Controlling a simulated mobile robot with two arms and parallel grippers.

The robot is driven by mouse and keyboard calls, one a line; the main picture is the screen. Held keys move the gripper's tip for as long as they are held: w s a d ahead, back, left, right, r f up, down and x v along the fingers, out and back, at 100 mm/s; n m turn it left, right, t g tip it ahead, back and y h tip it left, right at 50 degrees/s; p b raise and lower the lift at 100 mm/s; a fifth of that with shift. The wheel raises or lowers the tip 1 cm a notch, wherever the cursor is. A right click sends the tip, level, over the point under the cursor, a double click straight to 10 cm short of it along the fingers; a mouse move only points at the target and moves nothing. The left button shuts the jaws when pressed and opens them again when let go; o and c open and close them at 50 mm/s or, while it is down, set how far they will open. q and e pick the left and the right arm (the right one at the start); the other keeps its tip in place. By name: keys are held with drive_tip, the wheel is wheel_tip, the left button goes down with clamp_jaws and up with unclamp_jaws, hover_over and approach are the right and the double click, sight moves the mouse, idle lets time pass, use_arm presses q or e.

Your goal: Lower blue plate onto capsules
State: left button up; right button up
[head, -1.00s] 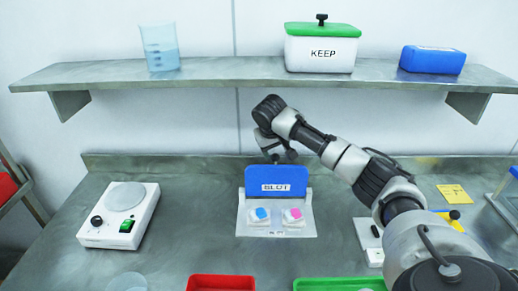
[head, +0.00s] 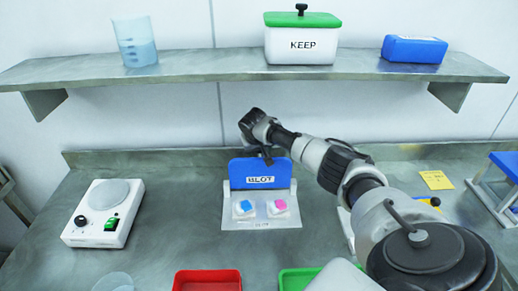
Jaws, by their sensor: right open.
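The blue plate (head: 260,173) with a white "BLOT" label stands upright at the back of a pale metal base (head: 261,219) on the bench. On the base in front of it lie two capsules on white pads, a blue one (head: 244,206) at the left and a pink one (head: 280,205) at the right. My right gripper (head: 265,157) is at the plate's top edge, open. It overlaps the plate's upper edge in the picture, and I cannot tell whether it touches it. My left gripper is not in view.
A white device with a round pan (head: 108,197) stands at the left. A red tray (head: 207,281) and a green tray (head: 297,280) are at the front. A shelf (head: 220,68) above holds a beaker (head: 135,42), a "KEEP" box (head: 302,40) and a blue box (head: 414,49).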

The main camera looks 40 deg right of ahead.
drive_tip(key=shift+c, duration=0.4)
clamp_jaws()
